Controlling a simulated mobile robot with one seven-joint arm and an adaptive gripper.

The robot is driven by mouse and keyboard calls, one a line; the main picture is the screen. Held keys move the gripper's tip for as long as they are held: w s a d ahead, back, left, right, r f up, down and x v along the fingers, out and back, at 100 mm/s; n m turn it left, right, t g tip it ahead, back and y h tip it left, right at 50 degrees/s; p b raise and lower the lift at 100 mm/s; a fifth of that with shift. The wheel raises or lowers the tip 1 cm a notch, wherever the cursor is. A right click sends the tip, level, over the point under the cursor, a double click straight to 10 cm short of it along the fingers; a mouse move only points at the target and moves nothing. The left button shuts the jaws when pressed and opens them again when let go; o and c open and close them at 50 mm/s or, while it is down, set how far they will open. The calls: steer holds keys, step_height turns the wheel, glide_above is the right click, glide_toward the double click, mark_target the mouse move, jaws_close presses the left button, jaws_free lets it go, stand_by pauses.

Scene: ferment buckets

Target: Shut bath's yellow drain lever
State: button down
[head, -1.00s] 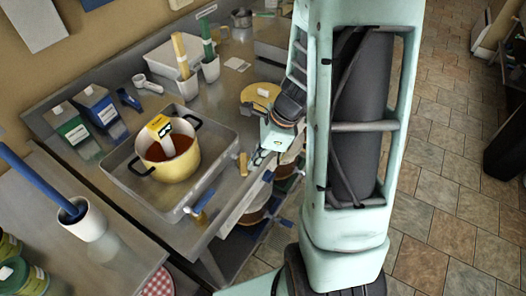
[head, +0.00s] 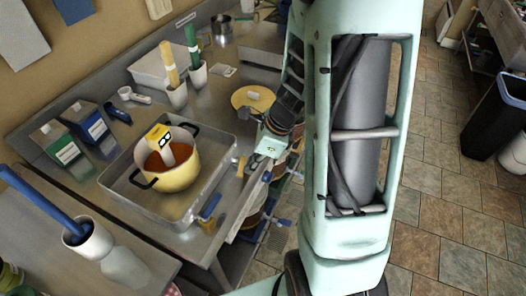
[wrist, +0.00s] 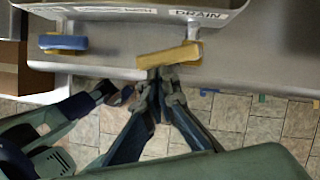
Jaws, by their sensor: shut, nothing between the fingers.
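The bath is a steel tray (head: 128,196) on the counter, with a yellow pot (head: 178,178) in it. In the wrist view, its yellow drain lever (wrist: 168,55) lies under the DRAIN label (wrist: 196,14), roughly along the bath's wall and slightly tilted, reaching left from its fitting. It also shows small in the head view (head: 242,166). My gripper (wrist: 160,76) is shut and empty, its fingertips at the lever's near edge, left of the fitting. I cannot tell whether they touch. In the head view, my arm partly hides the gripper.
A blue lever (wrist: 63,42) sits left of the yellow one on the same wall; it shows in the head view too (head: 210,206). A round yellow board (head: 253,98) lies beyond the gripper. Blue-handled valves (head: 283,222) sit below the counter edge.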

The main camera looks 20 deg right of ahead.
steer(key=shift+a, duration=0.95)
stand_by(0.4)
